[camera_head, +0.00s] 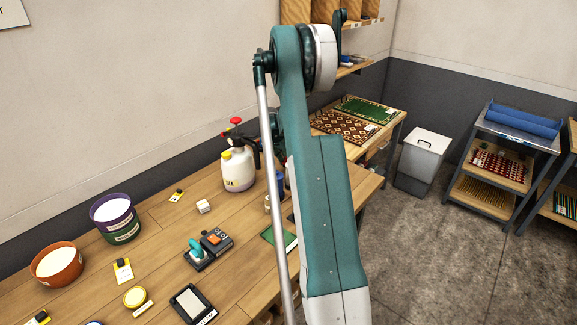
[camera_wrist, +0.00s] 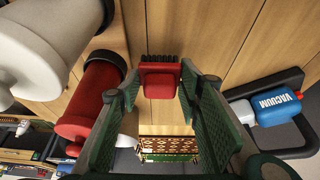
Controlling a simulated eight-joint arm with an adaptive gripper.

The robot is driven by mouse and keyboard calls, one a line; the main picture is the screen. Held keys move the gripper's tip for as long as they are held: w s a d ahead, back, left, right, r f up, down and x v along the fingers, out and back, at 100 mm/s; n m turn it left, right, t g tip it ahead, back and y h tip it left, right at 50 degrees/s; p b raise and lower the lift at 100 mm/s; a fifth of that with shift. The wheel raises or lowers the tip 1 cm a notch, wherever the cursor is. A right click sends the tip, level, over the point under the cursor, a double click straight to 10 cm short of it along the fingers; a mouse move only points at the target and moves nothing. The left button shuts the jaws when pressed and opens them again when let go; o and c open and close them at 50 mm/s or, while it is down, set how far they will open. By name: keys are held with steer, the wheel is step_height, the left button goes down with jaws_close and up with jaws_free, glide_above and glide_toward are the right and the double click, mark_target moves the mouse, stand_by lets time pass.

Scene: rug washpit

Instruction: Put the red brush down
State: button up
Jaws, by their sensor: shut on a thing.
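The red brush (camera_wrist: 160,80), a red block with dark bristles along its upper edge, shows in the wrist view. It sits between the fingertips of my gripper (camera_wrist: 160,90), which is shut on it. Bare wooden planks show behind it; whether the brush touches the wood I cannot tell. In the head view my arm hides the gripper and the brush.
Large red (camera_wrist: 90,100) and white (camera_wrist: 55,40) cylindrical objects stand left of my gripper; a blue object marked VACUUM (camera_wrist: 277,108) lies right. The wooden table (camera_head: 160,235) holds a sprayer (camera_head: 238,170), a purple bucket (camera_head: 113,217) and an orange pot (camera_head: 57,265).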

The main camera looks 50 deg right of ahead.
steer(key=shift+f, duration=1.25)
steer(key=shift+f, duration=0.15)
steer(key=o, duration=0.9)
steer(key=v, duration=0.5)
steer(key=shift+r, duration=0.4)
step_height(320, 180, up, 6)
steer(key=shift+r+p, duration=0.25)
steer(key=shift+p, duration=0.15)
